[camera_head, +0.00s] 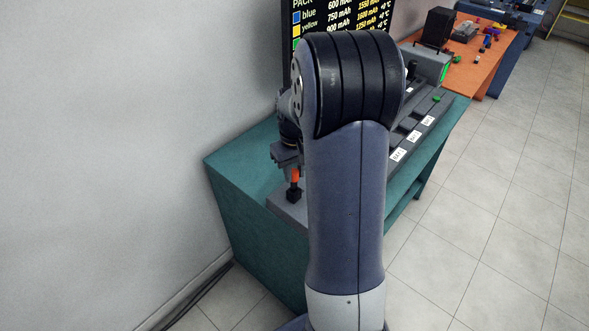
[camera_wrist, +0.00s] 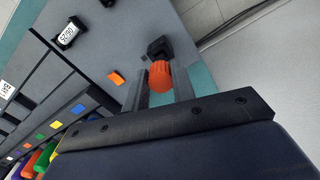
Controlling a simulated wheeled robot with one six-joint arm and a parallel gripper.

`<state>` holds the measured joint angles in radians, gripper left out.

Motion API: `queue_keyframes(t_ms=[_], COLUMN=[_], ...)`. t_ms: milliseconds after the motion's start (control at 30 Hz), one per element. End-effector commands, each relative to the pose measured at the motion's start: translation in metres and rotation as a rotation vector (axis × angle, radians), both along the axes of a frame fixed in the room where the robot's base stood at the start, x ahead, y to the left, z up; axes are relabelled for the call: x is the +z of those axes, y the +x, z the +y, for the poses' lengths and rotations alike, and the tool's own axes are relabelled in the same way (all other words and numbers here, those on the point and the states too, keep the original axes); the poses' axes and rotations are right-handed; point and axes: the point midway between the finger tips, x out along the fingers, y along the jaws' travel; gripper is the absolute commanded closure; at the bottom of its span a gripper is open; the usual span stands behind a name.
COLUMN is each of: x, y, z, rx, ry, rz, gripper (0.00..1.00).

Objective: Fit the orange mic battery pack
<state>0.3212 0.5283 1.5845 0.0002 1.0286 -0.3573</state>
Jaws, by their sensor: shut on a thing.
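The orange battery pack (camera_head: 295,175) is upright in my gripper (camera_head: 292,167), at the near left end of the teal bench. In the wrist view the pack (camera_wrist: 160,76) sits between the two fingers of my gripper (camera_wrist: 161,88), which is shut on it. A black block (camera_head: 293,194) is directly below the pack, and it shows beyond the pack in the wrist view (camera_wrist: 158,47). I cannot tell whether the pack is seated in this block or just above it. My arm hides much of the bench in the head view.
The grey board (camera_wrist: 100,50) bears a flat orange square (camera_wrist: 116,77) and a black device with a white label (camera_wrist: 68,33). Coloured packs (camera_wrist: 42,157) lie lower left. A dark screen (camera_head: 345,16) stands behind the bench (camera_head: 235,180). An orange table (camera_head: 480,66) is farther back.

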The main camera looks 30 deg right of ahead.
Motion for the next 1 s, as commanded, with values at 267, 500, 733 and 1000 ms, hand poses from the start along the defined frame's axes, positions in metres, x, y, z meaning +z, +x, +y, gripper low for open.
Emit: queue_keyframes(t_ms=[267, 500, 733, 1000], x=[0.0007, 0.0012, 0.0007, -0.0046], y=[-0.0001, 0.0, 0.0001, 0.0], z=[0.0, 0.0, 0.0, 0.0], rx=[0.0, 0.0, 0.0, 0.0], ry=[0.0, 0.0, 0.0, 0.0], rz=[0.0, 0.0, 0.0, 0.0], gripper=[1.0, 1.0, 1.0, 1.0])
